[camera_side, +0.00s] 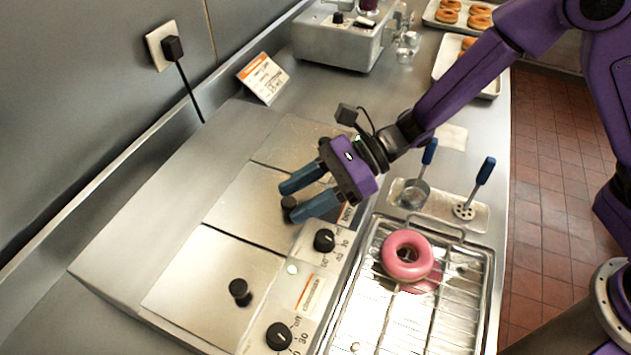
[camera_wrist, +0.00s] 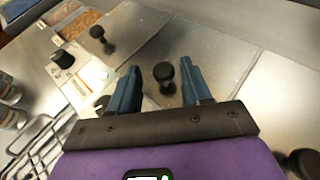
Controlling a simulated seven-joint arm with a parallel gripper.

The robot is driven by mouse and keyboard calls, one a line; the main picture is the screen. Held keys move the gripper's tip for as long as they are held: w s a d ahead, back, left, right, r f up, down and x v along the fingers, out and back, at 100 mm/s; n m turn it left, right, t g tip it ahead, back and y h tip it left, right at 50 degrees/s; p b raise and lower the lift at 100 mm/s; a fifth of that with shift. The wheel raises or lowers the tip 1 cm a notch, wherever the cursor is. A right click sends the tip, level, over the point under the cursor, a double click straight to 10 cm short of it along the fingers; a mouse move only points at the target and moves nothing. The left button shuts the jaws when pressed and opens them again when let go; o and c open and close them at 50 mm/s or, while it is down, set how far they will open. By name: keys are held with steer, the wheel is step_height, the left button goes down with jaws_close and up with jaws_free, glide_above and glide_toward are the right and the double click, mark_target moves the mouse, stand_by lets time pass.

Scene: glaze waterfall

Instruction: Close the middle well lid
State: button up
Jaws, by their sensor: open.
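The middle well lid (camera_side: 240,205) is a flat steel plate with a black knob (camera_side: 289,203). It lies between the front lid (camera_side: 205,275) and the back lid (camera_side: 285,140). My gripper (camera_side: 288,198) has blue fingers and is open over the middle lid. In the wrist view the knob (camera_wrist: 164,75) shows between the parted fingertips (camera_wrist: 160,68), with visible room on both sides. I see no contact with it. My gripper hides part of the lid's right side in the side view, so I cannot tell whether a gap is open there.
The front lid's knob (camera_side: 240,290) and black dials (camera_side: 324,240) stand up nearby. A wire rack (camera_side: 385,315) with a pink donut (camera_side: 407,256) and a tray with two blue-handled tools (camera_side: 428,152) are close. The wrist view shows a well of granular topping (camera_wrist: 76,24).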

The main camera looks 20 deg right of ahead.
steer(key=v, duration=1.7)
steer(key=shift+d, duration=0.3)
steer(key=s+d+f+n+g+h, duration=0.1)
steer(key=s+d+n+g+h, duration=0.25)
steer(key=s+n, duration=0.5)
steer(key=s+d+n+g+h, duration=0.2)
steer(key=s+d+n+h, duration=0.2)
steer(key=s+n, duration=0.4)
steer(key=s+d+n+t+h, duration=0.2)
steer(key=d+n+t+h, duration=0.3)
steer(key=d+n, duration=0.7)
steer(key=shift+s+f+n+t, duration=0.35)
steer(key=shift+s+f+n, duration=0.1)
steer(key=shift+n, duration=0.6)
steer(key=shift+h, duration=0.25)
